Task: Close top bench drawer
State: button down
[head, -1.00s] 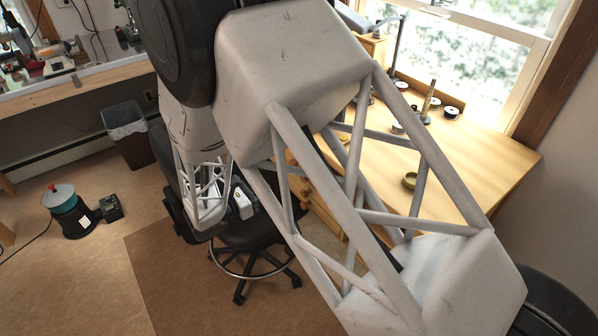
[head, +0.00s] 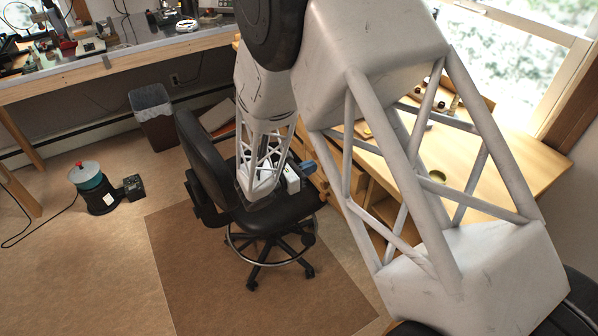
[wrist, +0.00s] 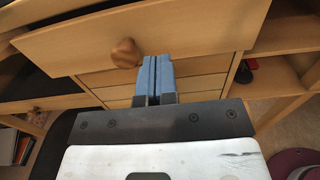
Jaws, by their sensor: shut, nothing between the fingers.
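The top bench drawer (wrist: 205,32) shows as a wide wooden front with a round knob (wrist: 125,53) across the upper part of the wrist view. It stands out over the drawer fronts below it, so it looks pulled open. My gripper (wrist: 155,62) is shut and empty, its blue fingers together just right of the knob, in front of the drawer face. I cannot tell whether the fingertips touch the wood. In the head view my gripper (head: 308,167) shows as a small blue tip by the wooden bench (head: 505,165); my arm hides most of the drawers.
A black swivel chair (head: 205,155) stands beside the bench, close under my wrist. Open floor lies in front.

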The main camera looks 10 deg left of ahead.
jog(key=shift+x, duration=2.7)
jog(key=shift+w+d, duration=0.1)
jog(key=shift+x, duration=2.55)
jog(key=v, duration=1.4)
jog(key=shift+s+a, duration=0.2)
jog(key=shift+s, duration=0.05)
